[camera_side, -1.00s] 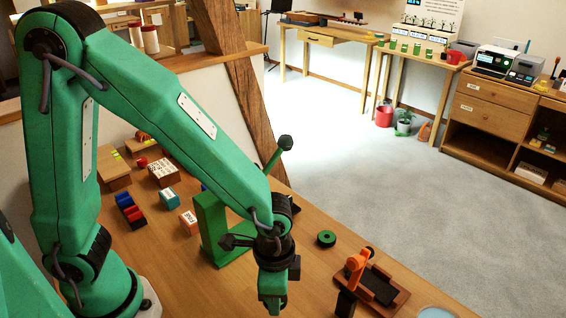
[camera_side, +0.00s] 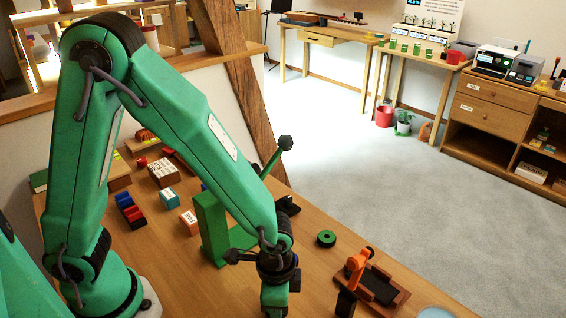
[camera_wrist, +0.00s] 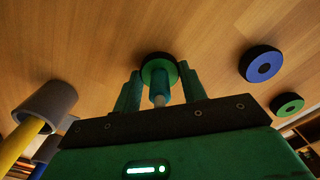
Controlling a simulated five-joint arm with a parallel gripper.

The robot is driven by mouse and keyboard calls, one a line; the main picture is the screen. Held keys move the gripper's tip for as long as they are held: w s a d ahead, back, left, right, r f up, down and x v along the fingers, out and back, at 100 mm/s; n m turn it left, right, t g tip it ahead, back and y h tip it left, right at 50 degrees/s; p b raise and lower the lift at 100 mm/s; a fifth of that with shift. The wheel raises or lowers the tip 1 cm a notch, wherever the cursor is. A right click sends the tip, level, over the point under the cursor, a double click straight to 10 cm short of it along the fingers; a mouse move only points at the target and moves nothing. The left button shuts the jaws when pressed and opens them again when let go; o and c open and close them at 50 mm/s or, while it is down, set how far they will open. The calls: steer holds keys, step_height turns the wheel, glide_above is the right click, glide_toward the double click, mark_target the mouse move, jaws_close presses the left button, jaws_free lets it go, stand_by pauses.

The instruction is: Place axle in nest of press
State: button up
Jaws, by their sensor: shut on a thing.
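My gripper (camera_side: 274,302) is low over the front of the table in the side view, its fingertips at the bottom of the picture. In the wrist view, its green fingers (camera_wrist: 160,90) are shut on a short rod with a pale end, which looks like the axle (camera_wrist: 158,99). A green disc with a dark rim (camera_wrist: 158,68) shows behind the rod; I cannot tell if it is joined to it. The green press (camera_side: 211,229) stands behind and left of my gripper, its lever raised with a dark knob. The press nest is not clearly visible.
A green wheel (camera_side: 326,239) lies right of my gripper. An orange and black fixture (camera_side: 371,284) stands farther right. Several small blocks (camera_side: 163,173) lie behind and left of the press. The wrist view shows a blue wheel (camera_wrist: 262,64) and a grey cylinder on a yellow post (camera_wrist: 46,108).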

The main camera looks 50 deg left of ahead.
steer(key=shift+f, duration=0.1)
steer(key=o, duration=1)
steer(key=shift+r, duration=6.15)
steer(key=c, duration=0.4)
